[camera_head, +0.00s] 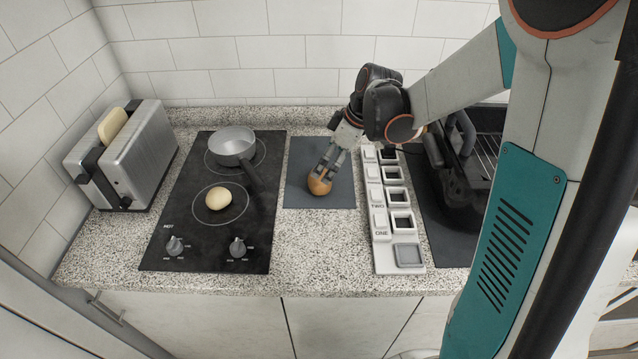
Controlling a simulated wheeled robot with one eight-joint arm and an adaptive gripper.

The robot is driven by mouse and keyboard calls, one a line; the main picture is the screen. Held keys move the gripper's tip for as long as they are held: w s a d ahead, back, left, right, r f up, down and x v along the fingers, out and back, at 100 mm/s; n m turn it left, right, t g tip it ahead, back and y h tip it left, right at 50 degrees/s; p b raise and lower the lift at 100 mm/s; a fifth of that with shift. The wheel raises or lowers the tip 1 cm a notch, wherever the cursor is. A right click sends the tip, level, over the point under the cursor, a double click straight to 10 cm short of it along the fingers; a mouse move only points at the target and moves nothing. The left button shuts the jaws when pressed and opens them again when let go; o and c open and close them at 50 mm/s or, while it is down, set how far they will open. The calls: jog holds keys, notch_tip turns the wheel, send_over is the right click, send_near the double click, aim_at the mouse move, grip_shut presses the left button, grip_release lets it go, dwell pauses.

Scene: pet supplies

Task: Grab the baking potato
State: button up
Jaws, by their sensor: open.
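A brown, rounded item (319,187), which looks like the baking potato, lies on a dark grey mat (342,168) in the middle of the counter. My gripper (324,173) points down at it from above and behind. Its fingers are open and reach the item's upper part; I cannot tell whether they touch it. The fingers hide some of its top. A pale yellow, round item (218,198), potato-like too, sits on the front burner of the black cooktop (182,217), apart from my gripper.
A metal pan (232,143) stands on the rear burner, its dark handle pointing toward the front right. A toaster (138,160) holding bread is at the left. A white button panel (383,245) and a black appliance (458,150) stand right of the mat. The counter in front of the mat is clear.

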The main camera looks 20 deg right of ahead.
aim_at(323, 175)
jog(key=b+x, duration=0.1)
jog(key=x, duration=0.1)
jog(key=b+x, duration=0.1)
jog(key=x, duration=0.1)
jog(key=s+x, duration=0.1)
jog(key=x, duration=0.1)
jog(key=shift+w+a+f+b, duration=0.15)
jog(key=shift+f+b, duration=0.1)
jog(key=shift+b, duration=0.15)
jog(key=c, duration=1.2)
